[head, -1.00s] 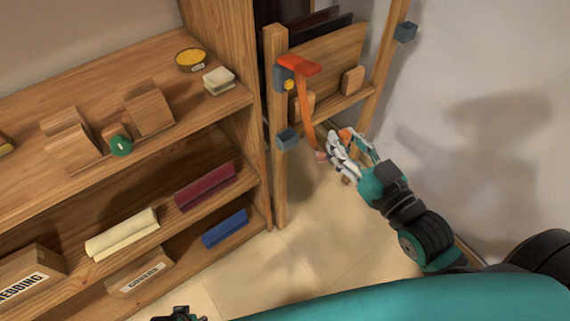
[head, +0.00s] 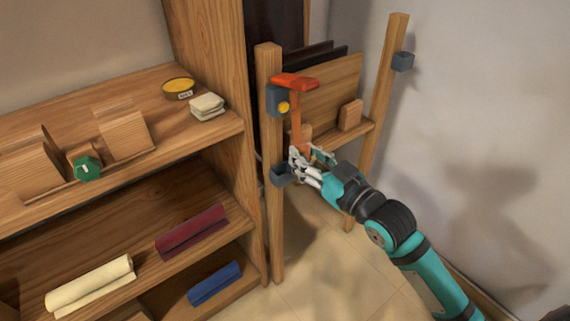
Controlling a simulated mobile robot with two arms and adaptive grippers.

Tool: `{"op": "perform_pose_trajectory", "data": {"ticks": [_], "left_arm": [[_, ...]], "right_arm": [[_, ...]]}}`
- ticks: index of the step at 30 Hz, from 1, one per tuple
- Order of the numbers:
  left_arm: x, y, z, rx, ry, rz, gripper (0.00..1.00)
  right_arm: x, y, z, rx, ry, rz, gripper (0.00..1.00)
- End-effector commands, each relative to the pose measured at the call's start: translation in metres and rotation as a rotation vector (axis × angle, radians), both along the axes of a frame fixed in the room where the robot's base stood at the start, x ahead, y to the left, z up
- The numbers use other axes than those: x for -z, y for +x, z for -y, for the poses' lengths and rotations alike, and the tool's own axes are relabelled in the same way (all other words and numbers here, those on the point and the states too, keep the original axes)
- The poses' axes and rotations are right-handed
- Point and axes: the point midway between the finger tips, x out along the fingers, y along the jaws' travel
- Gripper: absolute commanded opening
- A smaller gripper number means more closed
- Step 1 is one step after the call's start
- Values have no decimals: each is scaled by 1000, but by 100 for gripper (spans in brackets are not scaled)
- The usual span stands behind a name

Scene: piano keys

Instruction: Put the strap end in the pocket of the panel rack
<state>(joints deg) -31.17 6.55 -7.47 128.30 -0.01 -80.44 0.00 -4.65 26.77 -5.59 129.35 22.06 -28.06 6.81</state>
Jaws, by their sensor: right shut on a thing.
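The orange strap (head: 296,115) hangs from the upper left of the panel rack (head: 268,150), beside a grey block with a yellow knob (head: 283,107). My right gripper (head: 297,160) is shut on the strap's lower end, which its fingers mostly hide. A small dark grey pocket (head: 281,176) is fixed low on the rack's left post. The gripper is at the pocket's upper right, very close to it; I cannot tell whether they touch. My left gripper does not show.
Wooden shelves on the left hold a yellow tin (head: 179,88), folded cloth (head: 207,106), a green knob (head: 88,168) and rolls of cloth. Panels (head: 340,85) lean in the rack. Another grey block (head: 402,61) is on the right post. A wall bounds the right side.

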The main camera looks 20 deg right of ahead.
Motion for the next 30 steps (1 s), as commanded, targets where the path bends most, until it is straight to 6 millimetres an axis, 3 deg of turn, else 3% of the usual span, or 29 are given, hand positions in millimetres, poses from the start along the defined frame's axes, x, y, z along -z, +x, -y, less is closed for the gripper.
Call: {"op": "perform_pose_trajectory", "data": {"ticks": [3, 9, 12, 17, 27, 30], "left_arm": [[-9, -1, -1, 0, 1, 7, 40], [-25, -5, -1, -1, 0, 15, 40], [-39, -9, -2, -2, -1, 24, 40], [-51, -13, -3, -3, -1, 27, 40], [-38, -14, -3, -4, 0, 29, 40], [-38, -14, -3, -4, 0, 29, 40]], "right_arm": [[-1, 30, -11, 1, 3, 4, 0], [-1, 70, -26, 0, 1, 3, 0], [16, 69, -25, 0, 0, -4, 0], [24, 68, -25, 0, -1, 0, 0], [69, 68, -25, 0, 0, -2, 0], [71, 68, -25, 0, -1, 1, 0]]}}
